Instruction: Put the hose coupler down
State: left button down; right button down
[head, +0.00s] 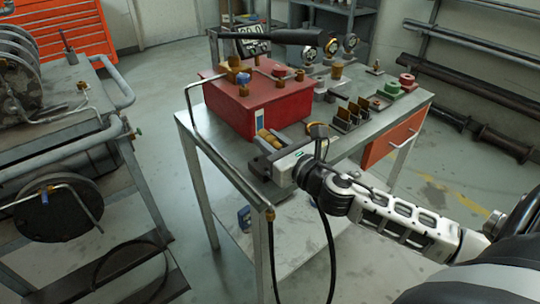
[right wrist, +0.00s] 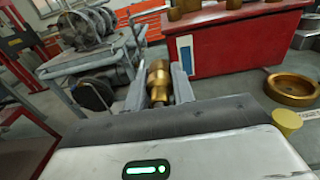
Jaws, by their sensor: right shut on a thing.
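The hose coupler is a stepped brass cylinder (right wrist: 158,80), held between the two grey fingers of my right gripper (right wrist: 158,90) in the right wrist view. In the head view my right gripper (head: 266,150) is over the front part of the metal workbench (head: 357,140), just in front of the red box (head: 262,106). The brass coupler (head: 268,137) shows partly there between the fingers. I cannot tell whether it touches the bench top. My left gripper is not in view.
Several dark upright plates (head: 352,115) and green and red fittings (head: 390,88) stand on the bench to the right. A brass ring (right wrist: 292,88) lies right of the gripper in the right wrist view. A cart with a hose reel (head: 62,208) stands left.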

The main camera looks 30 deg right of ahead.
notch_tip(320, 180, down, 2)
jog(key=shift+f, duration=0.1)
jog(key=shift+f+b, duration=0.3)
jog(key=shift+b, duration=0.1)
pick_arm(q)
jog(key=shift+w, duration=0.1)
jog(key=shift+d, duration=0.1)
